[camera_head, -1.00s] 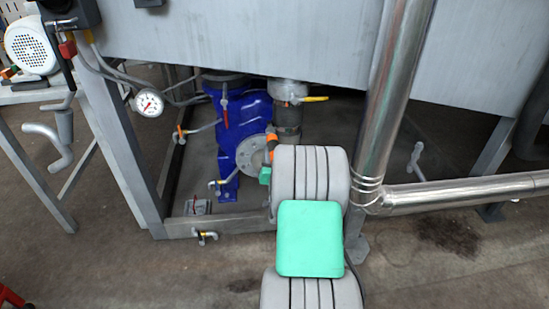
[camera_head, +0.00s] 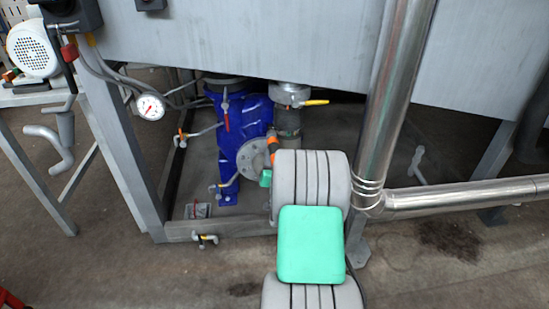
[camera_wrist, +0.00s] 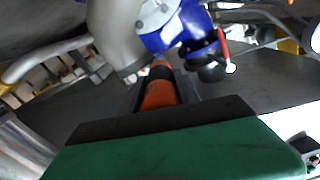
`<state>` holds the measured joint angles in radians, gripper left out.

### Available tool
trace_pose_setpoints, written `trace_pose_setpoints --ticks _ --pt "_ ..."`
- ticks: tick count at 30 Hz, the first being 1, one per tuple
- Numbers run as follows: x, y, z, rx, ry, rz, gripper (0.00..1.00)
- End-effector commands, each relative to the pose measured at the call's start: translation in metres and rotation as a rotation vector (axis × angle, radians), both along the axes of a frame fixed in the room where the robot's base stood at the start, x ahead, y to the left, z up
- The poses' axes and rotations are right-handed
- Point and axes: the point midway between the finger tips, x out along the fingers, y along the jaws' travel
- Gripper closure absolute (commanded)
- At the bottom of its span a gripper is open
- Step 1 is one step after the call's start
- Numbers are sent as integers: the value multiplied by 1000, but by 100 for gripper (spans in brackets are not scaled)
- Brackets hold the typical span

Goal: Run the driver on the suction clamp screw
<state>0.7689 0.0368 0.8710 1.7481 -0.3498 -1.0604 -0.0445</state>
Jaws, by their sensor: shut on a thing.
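My gripper (camera_wrist: 160,85) is shut on the driver (camera_wrist: 158,94), which has an orange handle with a dark band at its far end. In the head view the driver (camera_head: 272,145) shows just above my wrist, in front of the pump's grey round flange. The blue pump (camera_head: 232,125) stands under the tank; part of it also shows beyond the gripper in the wrist view (camera_wrist: 178,22). A silvery clamp ring (camera_head: 290,93) sits on the pipe beside the pump. The clamp screw and the driver's tip cannot be made out, so contact between them cannot be told.
A yellow-handled valve (camera_head: 314,103) juts right of the pipe. A thick steel pipe (camera_head: 383,110) stands close right of my arm. A frame rail (camera_head: 235,225) runs below the pump. A pressure gauge (camera_head: 151,106) hangs at left. The floor in front is open.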

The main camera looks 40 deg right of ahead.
Motion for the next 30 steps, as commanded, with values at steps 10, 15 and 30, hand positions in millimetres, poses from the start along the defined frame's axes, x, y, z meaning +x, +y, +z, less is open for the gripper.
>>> trace_pose_setpoints --ticks 10,15,30 --pt "1 -1 3 -3 -5 -1 100" --pt "1 -1 3 -3 -5 -1 100" --pt "6 -4 4 -5 -5 0 100"
